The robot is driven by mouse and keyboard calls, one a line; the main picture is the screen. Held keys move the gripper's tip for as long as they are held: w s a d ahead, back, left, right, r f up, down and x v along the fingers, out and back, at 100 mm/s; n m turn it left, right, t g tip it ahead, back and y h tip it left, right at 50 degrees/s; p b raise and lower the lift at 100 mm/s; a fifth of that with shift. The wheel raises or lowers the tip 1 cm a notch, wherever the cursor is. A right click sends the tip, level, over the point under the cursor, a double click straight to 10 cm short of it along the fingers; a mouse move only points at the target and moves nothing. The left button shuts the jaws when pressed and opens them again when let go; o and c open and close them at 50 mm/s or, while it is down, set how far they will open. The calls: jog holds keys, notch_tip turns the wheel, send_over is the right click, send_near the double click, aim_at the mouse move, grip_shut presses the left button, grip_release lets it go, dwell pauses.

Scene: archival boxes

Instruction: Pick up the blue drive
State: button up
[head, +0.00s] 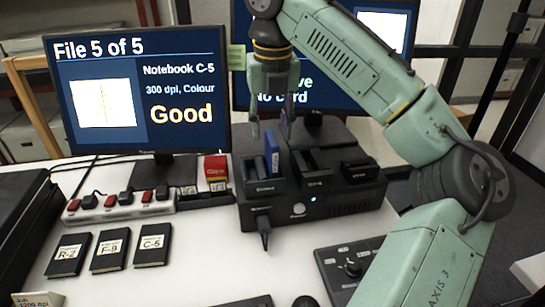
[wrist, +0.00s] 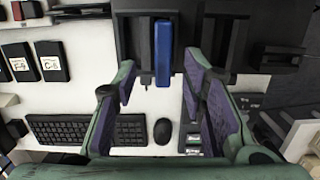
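The blue drive (head: 272,152) stands upright in the leftmost slot of the black dock (head: 335,208) on the white desk. In the wrist view the blue drive (wrist: 164,55) shows as a narrow upright bar between the lines of my fingers. My gripper (head: 271,128) is open and empty, its fingers pointing down over the dock. In the wrist view my gripper (wrist: 155,85) has its two purple-padded fingers spread wide, one on each side of the drive's line. I cannot tell how far above the drive the fingertips are.
A monitor (head: 140,95) stands behind left, and a second monitor (head: 340,75) is behind my arm. A power strip (head: 120,205), a red box (head: 215,170) and small black notebooks (head: 110,250) lie left. A control panel (head: 347,268) is in front of the dock.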

aim_at(272, 138)
jog(key=shift+w+f, duration=0.2)
jog(key=shift+f, duration=0.9)
jog(key=shift+w+f, duration=0.15)
jog(key=shift+f, duration=0.9)
jog(key=shift+w+f, duration=0.2)
jog(key=shift+f, duration=0.9)
grip_shut()
